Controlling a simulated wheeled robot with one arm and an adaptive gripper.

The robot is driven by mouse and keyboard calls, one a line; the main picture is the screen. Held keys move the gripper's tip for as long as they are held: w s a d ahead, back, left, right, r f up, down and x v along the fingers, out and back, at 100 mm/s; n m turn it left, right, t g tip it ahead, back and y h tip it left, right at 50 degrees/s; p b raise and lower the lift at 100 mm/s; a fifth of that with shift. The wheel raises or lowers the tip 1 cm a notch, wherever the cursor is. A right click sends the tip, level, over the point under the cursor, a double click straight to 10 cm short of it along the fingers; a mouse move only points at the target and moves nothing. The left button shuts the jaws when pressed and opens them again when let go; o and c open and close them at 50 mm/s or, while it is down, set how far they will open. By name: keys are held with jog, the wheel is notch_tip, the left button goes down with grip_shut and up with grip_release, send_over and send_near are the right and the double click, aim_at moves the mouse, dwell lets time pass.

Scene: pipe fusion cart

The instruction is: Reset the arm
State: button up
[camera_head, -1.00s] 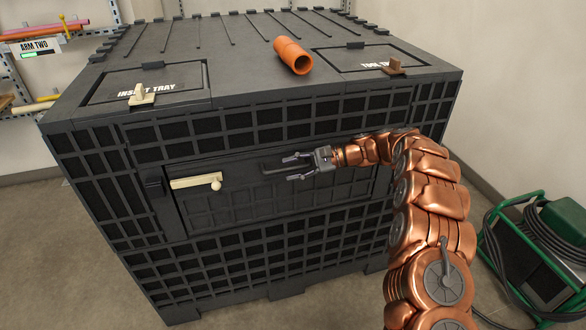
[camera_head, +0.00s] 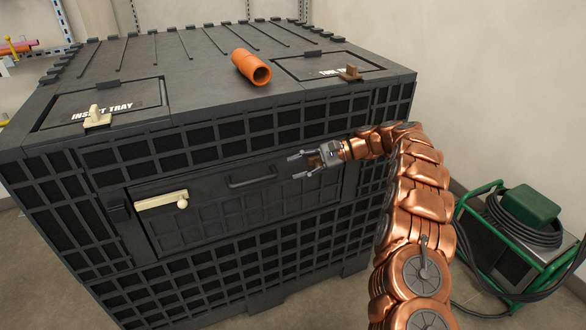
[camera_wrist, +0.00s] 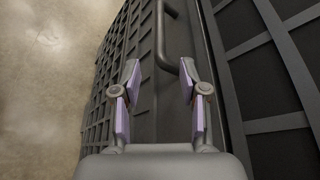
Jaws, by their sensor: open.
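My copper arm reaches up from the lower right in the head view. My gripper (camera_head: 303,165) is open and empty in front of the black cart's front face, to the right of the dark drawer handle (camera_head: 253,177). In the wrist view my gripper (camera_wrist: 158,90) shows two spread fingers with nothing between them. The handle (camera_wrist: 161,35) lies beyond the fingertips there, and I see no finger closed around it. The black cart (camera_head: 230,250) fills the middle of the head view. Its front panel with a cream latch (camera_head: 162,200) looks shut.
An orange pipe (camera_head: 250,67) lies on the cart top between the insert tray lid (camera_head: 60,105) and the tool lid (camera_head: 300,66). A green-framed machine with black cable (camera_head: 520,235) stands on the floor at right. A wall (camera_head: 470,80) rises behind.

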jog(key=shift+r, duration=0.1)
jog(key=s+a+r+n+g+h+p, duration=0.1)
jog(key=s+r+n+h, duration=0.15)
jog(key=s+r, duration=0.6)
jog(key=s+a+r+n+g+h+p, duration=0.1)
jog(key=s+r+n+h+p, duration=0.2)
jog(key=s, duration=1)
jog(key=s+d+f+h, duration=0.1)
jog(key=s+d+h, duration=0.2)
jog(key=s+d, duration=0.3)
jog(key=s+d+n+t+h+p, duration=0.1)
jog(key=s+d, duration=0.4)
jog(key=s, duration=0.9)
jog(key=s+d+f+n+t+h+p, duration=0.1)
jog(key=s+d+h, duration=0.3)
jog(key=s, duration=0.5)
jog(key=d, duration=0.2)
jog(key=shift+s+d+f+h, duration=0.35)
jog(key=shift+s, duration=0.05)
